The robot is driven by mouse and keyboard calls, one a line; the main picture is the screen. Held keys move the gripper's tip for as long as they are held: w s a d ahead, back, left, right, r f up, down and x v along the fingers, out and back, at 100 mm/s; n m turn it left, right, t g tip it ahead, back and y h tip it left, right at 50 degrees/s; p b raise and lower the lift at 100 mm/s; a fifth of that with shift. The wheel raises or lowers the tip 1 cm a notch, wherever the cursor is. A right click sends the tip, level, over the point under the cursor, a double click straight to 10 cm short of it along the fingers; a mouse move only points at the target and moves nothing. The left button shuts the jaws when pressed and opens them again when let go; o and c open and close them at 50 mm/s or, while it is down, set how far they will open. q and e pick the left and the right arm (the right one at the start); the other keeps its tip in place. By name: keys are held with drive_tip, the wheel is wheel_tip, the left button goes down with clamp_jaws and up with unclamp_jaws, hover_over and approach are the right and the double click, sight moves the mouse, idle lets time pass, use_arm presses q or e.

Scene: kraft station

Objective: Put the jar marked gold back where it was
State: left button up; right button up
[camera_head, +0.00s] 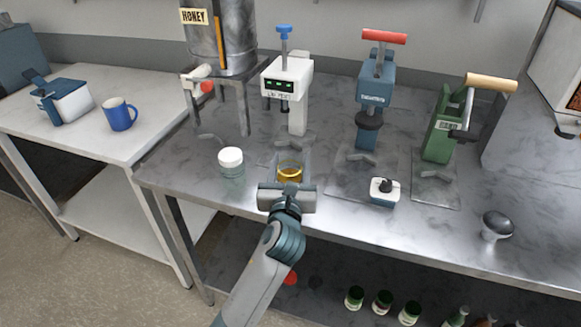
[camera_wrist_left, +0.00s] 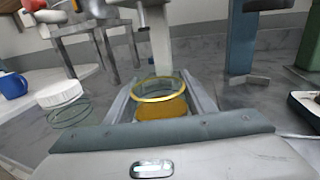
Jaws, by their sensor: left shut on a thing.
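A glass jar with a gold rim and amber honey in it (camera_head: 290,173) is at the front of the white machine. My left gripper (camera_head: 289,168) is shut on it, with one finger on each side. In the left wrist view the same jar (camera_wrist_left: 161,103) sits between the two fingers and looks upright. I cannot tell whether its bottom touches the surface. A second, clear jar with a white lid (camera_head: 230,159) stands to the left on the metal bench; it also shows in the left wrist view (camera_wrist_left: 60,95). My right gripper is not in view.
The white machine (camera_head: 298,120) stands behind the held jar, the honey tank (camera_head: 230,45) behind left. A blue press (camera_head: 375,85) and a green press (camera_head: 437,135) stand right. A small white-and-dark item (camera_head: 384,192) and a round-topped tool (camera_head: 495,225) lie near the front edge.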

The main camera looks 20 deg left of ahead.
use_arm(q)
drive_tip(key=shift+f, duration=0.6)
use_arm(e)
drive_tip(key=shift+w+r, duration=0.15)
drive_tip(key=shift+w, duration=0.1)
use_arm(q)
drive_tip(key=shift+f, duration=0.1)
drive_tip(key=o, duration=1.5)
drive_tip(key=shift+f, duration=0.1)
drive_tip(key=shift+c, duration=0.2)
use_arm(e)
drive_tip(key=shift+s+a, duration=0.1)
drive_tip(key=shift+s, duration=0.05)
use_arm(q)
drive_tip(key=shift+s, duration=0.1)
